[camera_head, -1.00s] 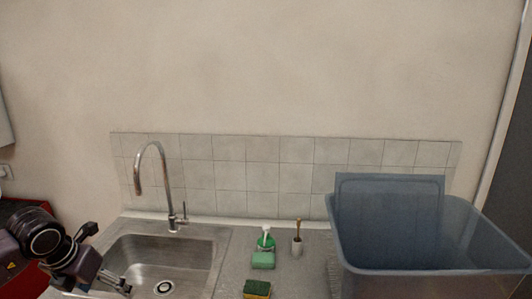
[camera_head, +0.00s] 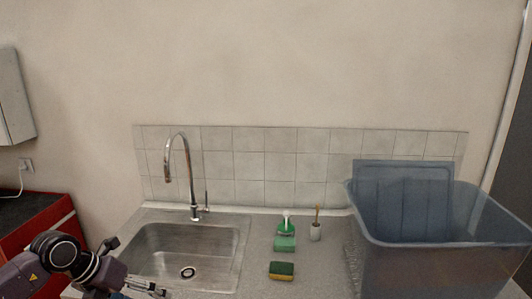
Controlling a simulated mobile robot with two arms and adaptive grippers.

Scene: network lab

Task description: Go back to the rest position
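My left gripper (camera_head: 128,268) is at the lower left of the head view, in front of the sink's (camera_head: 219,241) left front corner. Its two fingers are spread and nothing shows between them. The lower finger is partly cut off by the bottom edge. My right gripper is not in view.
A tall tap (camera_head: 168,160) stands behind the sink. Right of it are a green bottle (camera_head: 286,230), a green block (camera_head: 285,244), a sponge (camera_head: 281,271) and a brush holder (camera_head: 315,233). A large blue bin (camera_head: 430,265) fills the right. A red cabinet (camera_head: 50,224) is at left.

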